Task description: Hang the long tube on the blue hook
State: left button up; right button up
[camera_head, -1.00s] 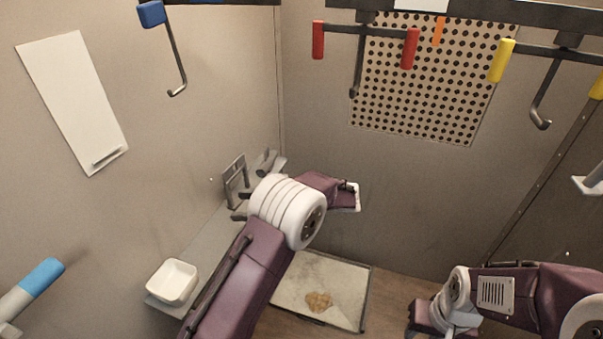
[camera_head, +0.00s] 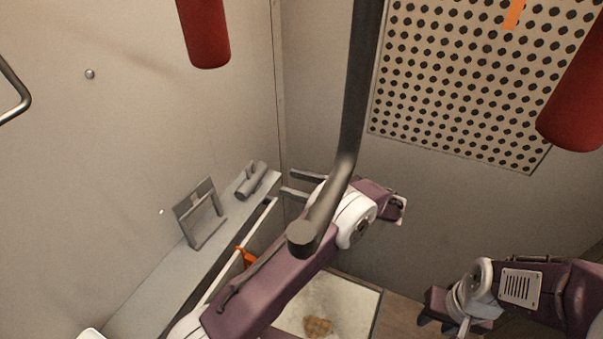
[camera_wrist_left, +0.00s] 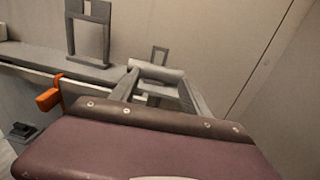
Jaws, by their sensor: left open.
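My left gripper (camera_head: 288,183) is open and empty, its two grey fingers pointing left toward the wall shelf. In the left wrist view its fingers (camera_wrist_left: 152,90) are spread. A short grey tube-like part (camera_head: 252,184) lies on the shelf, apart from the fingertips in the head view. In the left wrist view a grey cylinder (camera_wrist_left: 157,70) shows beyond the fingers. I cannot tell whether this is the long tube. A bent metal hook end (camera_head: 14,95) is cut off at the left edge; no blue shows. My right gripper (camera_head: 447,321) is at the lower right, its jaw gap unclear.
A grey frame (camera_head: 201,213) stands on the shelf (camera_head: 165,285). An orange part (camera_head: 246,258) is below its edge.

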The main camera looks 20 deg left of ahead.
aim_at(251, 176)
pick_arm(q)
jog(key=a, duration=1.2)
jog(key=shift+s+r, duration=0.2)
jog(key=shift+s, duration=0.05)
jog(key=shift+a+f, duration=0.15)
jog(key=shift+a, duration=0.35)
grip_shut()
